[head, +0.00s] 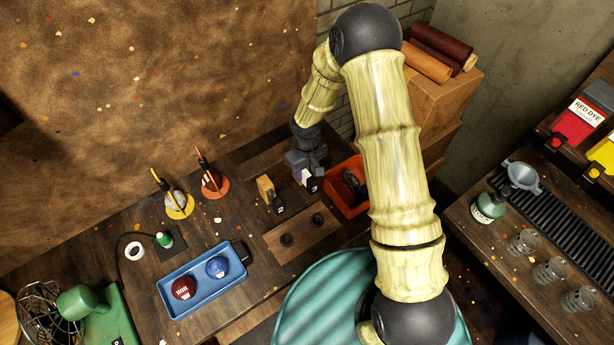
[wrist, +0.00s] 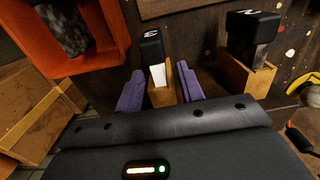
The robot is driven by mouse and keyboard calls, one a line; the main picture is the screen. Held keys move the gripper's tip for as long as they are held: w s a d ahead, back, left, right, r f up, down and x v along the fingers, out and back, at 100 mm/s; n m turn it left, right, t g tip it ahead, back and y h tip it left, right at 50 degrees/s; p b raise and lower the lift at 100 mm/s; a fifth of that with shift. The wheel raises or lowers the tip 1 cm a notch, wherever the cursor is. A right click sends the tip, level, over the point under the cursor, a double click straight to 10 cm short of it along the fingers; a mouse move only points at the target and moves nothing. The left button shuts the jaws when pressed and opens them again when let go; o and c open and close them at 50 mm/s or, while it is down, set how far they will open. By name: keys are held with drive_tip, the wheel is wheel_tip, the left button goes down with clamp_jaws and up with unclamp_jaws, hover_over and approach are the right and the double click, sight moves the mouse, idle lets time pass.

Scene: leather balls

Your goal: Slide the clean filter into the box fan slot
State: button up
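I see no clean filter and no box fan with a slot in either view. My gripper (head: 306,172) points down at the back of the wooden bench. Its purple fingers (wrist: 160,92) are apart, one on each side of a black-headed stamp (wrist: 152,48) with a white shank and a wooden holder. The stamp also shows under my gripper in the head view (head: 311,184). I see no firm grip on it. A second black stamp in a wooden holder (wrist: 246,48) stands to its right in the wrist view.
An orange bin (head: 346,203) with dark contents stands right beside my gripper. A blue tray (head: 203,300) holds a red ball (head: 183,288) and a blue ball (head: 217,267). A wire-cage device (head: 45,312) is lower left.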

drive_tip(key=shift+d+f+p, duration=0.1)
drive_tip(key=shift+f+p, duration=0.5)
drive_tip(key=shift+f, duration=2)
drive_tip(key=shift+w, duration=0.1)
drive_tip(key=shift+c, duration=0.2)
clamp_jaws()
